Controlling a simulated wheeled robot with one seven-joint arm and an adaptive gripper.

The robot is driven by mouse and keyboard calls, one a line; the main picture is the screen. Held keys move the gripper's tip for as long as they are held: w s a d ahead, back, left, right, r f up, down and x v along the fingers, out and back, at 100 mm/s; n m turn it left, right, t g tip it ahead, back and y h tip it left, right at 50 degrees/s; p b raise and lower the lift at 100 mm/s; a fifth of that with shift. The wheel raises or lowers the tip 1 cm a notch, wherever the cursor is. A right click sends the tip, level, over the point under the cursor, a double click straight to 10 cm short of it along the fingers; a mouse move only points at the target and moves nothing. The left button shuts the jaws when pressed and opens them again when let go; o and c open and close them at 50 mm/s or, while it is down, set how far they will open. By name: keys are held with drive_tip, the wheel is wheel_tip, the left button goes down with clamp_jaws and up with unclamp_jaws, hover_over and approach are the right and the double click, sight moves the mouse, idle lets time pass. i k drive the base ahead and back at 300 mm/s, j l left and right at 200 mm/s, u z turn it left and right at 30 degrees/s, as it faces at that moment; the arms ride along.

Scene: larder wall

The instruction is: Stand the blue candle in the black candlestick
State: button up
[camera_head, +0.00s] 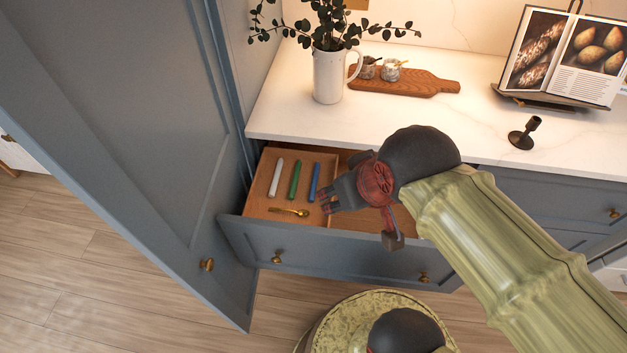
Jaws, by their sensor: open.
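The blue candle (314,182) lies in the left compartment of the open drawer (262,231), to the right of a green candle (295,180) and a white candle (276,178). My gripper (327,203) is open, with its fingertips close to the lower end of the blue candle. I cannot tell whether they touch it. The black candlestick (522,137) stands upright on the white countertop (440,125) at the right, and nothing stands in it. My gripper and arm hide much of the drawer's right compartment.
A gold spoon (289,212) lies below the candles in the drawer. A tall cabinet door (130,130) stands open at the left. On the counter are a white jug (328,77) with leafy stems, a wooden board (410,85) with small jars, and an open book (565,55).

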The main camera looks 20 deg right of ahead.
sight(520, 140)
drive_tip(key=k+z, duration=0.1)
drive_tip(key=z, duration=1.9)
drive_tip(key=u, duration=1.8)
drive_tip(key=i+j+z, duration=0.1)
drive_tip(key=z, duration=0.3)
drive_tip(key=i+j+z, duration=0.2)
drive_tip(key=z, duration=0.25)
drive_tip(key=i+j+z, duration=0.15)
drive_tip(key=z, duration=0.25)
drive_tip(key=j, duration=0.1)
